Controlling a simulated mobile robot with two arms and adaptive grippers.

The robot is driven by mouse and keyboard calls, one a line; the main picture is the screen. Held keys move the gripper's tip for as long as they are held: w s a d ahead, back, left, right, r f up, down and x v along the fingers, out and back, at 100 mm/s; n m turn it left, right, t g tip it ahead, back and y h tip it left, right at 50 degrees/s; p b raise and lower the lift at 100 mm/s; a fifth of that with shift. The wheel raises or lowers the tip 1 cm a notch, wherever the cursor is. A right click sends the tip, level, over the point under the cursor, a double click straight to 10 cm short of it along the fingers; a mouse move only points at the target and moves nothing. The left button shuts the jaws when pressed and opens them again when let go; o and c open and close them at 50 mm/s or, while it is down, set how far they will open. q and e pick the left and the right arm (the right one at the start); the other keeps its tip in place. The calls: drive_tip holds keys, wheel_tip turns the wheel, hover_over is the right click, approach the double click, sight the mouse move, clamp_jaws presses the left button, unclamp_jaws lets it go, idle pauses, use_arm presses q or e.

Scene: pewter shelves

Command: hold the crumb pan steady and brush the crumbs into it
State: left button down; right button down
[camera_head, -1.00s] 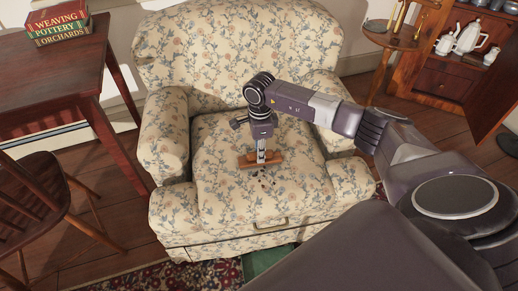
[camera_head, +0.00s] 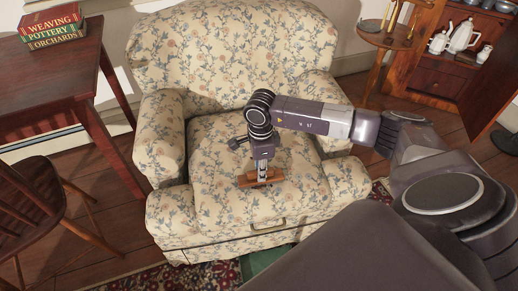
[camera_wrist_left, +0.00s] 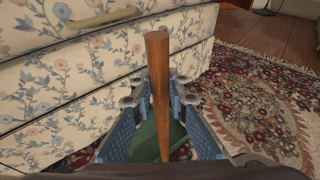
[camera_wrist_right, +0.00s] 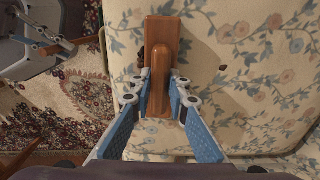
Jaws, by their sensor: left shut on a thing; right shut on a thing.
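The brush (camera_head: 262,177), with a wooden block and handle, rests on the armchair's seat cushion near its front. My right gripper (camera_wrist_right: 161,93) is shut on its handle. In the right wrist view, dark crumbs (camera_wrist_right: 141,58) show at the left edge of the brush block; others may be hidden under it. The green crumb pan (camera_head: 262,258) is low in front of the armchair, below the seat front. In the left wrist view, my left gripper (camera_wrist_left: 158,97) is shut on an upright-looking wooden handle (camera_wrist_left: 158,75), with the green pan (camera_wrist_left: 145,140) beyond and partly hidden.
The floral armchair (camera_head: 165,150) has arms on both sides of the seat and a handle (camera_head: 268,224) on its front. A wooden table (camera_head: 50,80) with books (camera_head: 55,28) and a chair (camera_head: 35,195) stand left. A patterned rug (camera_wrist_left: 265,100) lies in front.

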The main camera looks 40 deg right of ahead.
drive_tip(key=shift+s+a, duration=0.4)
drive_tip(key=shift+s, duration=0.45)
drive_tip(key=shift+s+a, duration=0.35)
drive_tip(key=shift+s, duration=0.5)
drive_tip(key=shift+s+a, duration=0.5)
drive_tip(key=shift+s, duration=0.65)
drive_tip(key=shift+s+a, duration=0.45)
drive_tip(key=shift+s, duration=0.65)
drive_tip(key=shift+s+a, duration=0.5)
drive_tip(key=shift+s, duration=0.65)
drive_tip(key=shift+f, duration=0.1)
wheel_tip(320, 180, up, 8)
drive_tip(key=shift+w, duration=0.1)
